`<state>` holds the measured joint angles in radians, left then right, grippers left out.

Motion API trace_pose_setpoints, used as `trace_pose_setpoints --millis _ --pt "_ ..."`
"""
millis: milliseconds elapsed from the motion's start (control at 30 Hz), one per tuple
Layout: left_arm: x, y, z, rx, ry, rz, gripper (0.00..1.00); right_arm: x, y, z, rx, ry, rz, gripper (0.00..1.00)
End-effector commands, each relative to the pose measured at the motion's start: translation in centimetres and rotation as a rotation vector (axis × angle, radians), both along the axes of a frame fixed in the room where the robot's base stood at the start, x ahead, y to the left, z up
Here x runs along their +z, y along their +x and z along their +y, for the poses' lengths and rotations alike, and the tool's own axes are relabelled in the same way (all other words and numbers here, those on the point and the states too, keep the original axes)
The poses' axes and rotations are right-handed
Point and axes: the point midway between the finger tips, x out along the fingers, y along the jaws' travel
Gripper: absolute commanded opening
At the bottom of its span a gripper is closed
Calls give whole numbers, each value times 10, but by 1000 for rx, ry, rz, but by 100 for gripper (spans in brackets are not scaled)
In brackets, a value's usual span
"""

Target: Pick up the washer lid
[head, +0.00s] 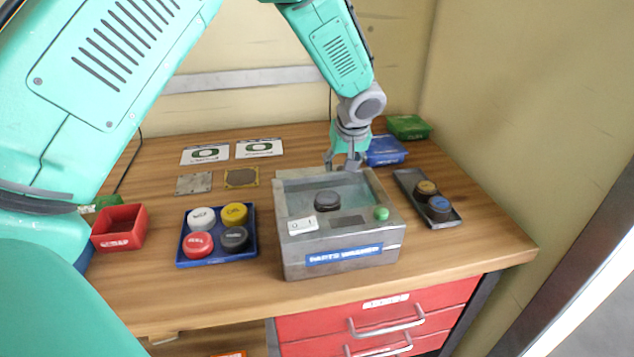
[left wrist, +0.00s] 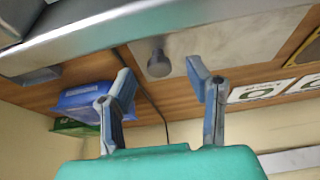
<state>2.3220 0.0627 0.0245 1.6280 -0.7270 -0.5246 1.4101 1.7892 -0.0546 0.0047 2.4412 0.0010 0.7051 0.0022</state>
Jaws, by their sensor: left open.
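The washer (head: 343,262) is a grey metal box with a blue label, standing on the wooden bench. A flat pale metal plate with a round grey knob, apparently the washer lid (left wrist: 235,38), lies behind it in the left wrist view. Only a thin strip of this plate shows in the head view (head: 300,173). My left gripper (head: 345,167) is open and empty at the washer's back edge. In the left wrist view its fingers (left wrist: 165,85) stand apart, with the knob (left wrist: 158,65) between them in the picture. Whether they touch it I cannot tell. My right gripper is not in view.
A dark round part (head: 328,201) sits in the washer's basin. A blue tray (head: 217,262) with coloured caps and a red bin (head: 120,230) stand left. A blue bin (head: 385,151), a green bin (head: 408,127) and a dark tray (head: 410,184) stand right.

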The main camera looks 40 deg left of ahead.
Motion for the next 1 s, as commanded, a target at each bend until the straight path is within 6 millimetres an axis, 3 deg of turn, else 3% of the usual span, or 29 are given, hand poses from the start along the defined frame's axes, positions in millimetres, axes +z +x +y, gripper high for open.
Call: trace_pose_setpoints --millis 133,400,467,533,567,867,1000 --pt "-17 5 5 1 -1 0 45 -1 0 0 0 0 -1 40" --pt "-19 5 6 1 1 -2 45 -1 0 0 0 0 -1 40" --pt "-19 5 6 1 0 -2 28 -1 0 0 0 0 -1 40" --pt "-20 5 6 1 0 -2 3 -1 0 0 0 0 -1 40" --pt "-19 5 6 1 0 -2 0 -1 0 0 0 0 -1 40" --pt "-18 6 6 1 1 -2 0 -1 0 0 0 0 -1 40" --pt "-5 6 6 2 0 -6 0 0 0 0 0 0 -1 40"
